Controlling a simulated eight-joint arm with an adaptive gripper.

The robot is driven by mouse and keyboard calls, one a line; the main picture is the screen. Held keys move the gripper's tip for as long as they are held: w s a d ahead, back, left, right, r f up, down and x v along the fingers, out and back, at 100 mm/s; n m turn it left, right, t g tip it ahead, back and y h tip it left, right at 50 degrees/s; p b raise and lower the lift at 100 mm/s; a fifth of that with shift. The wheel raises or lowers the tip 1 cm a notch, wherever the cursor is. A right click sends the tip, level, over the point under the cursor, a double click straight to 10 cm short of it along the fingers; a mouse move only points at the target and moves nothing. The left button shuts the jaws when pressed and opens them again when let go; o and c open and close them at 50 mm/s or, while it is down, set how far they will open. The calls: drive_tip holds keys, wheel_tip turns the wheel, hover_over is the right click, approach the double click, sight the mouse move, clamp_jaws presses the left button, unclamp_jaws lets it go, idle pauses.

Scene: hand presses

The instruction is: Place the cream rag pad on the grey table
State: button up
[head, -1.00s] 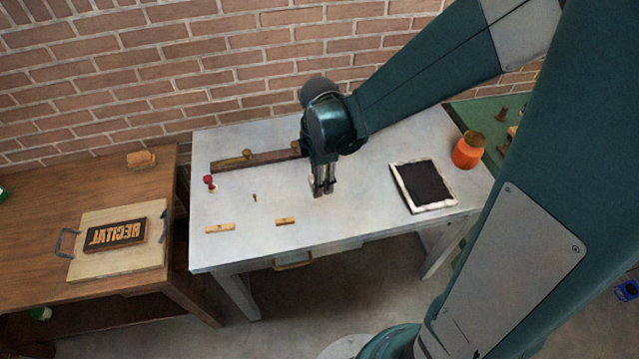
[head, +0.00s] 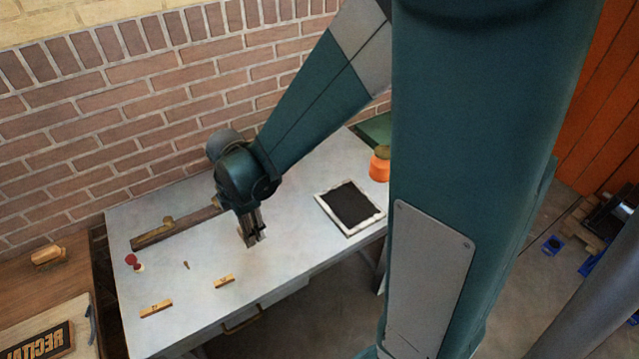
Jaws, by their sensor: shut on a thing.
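My gripper (head: 254,240) points down over the middle of the grey table (head: 290,260), just in front of the right end of a long dark bar. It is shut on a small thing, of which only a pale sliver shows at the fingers. This seems to be the cream rag pad (head: 246,240), mostly hidden by the fingers. I cannot tell whether it touches the tabletop.
A black slab with a white frame (head: 350,208) and an orange jar (head: 380,165) are on the right. A dark bar (head: 178,228), two small yellow blocks and a red-knobbed piece (head: 131,260) lie left. The front middle is clear.

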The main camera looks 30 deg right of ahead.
drive_tip(key=w+d+m, duration=0.2)
drive_tip(key=d+m, duration=0.3)
drive_tip(key=d, duration=1)
drive_tip(key=w+d+m, duration=0.2)
drive_tip(key=d+m, duration=0.3)
drive_tip(key=d, duration=0.9)
drive_tip(key=s+d+m, duration=0.4)
drive_tip(key=s+d, duration=0.1)
drive_tip(key=d, duration=0.8)
drive_tip(key=s+d+m+p, duration=0.1)
drive_tip(key=s+d+m, duration=0.4)
drive_tip(key=d, duration=0.9)
drive_tip(key=shift+s+d+r+p, duration=0.15)
drive_tip(key=shift+s+p, duration=0.15)
drive_tip(key=shift+s, duration=0.25)
drive_tip(key=shift+f, duration=2.95)
drive_tip(key=shift+f+b, duration=0.45)
drive_tip(key=shift+f, duration=1.6)
drive_tip(key=shift+f, duration=0.2)
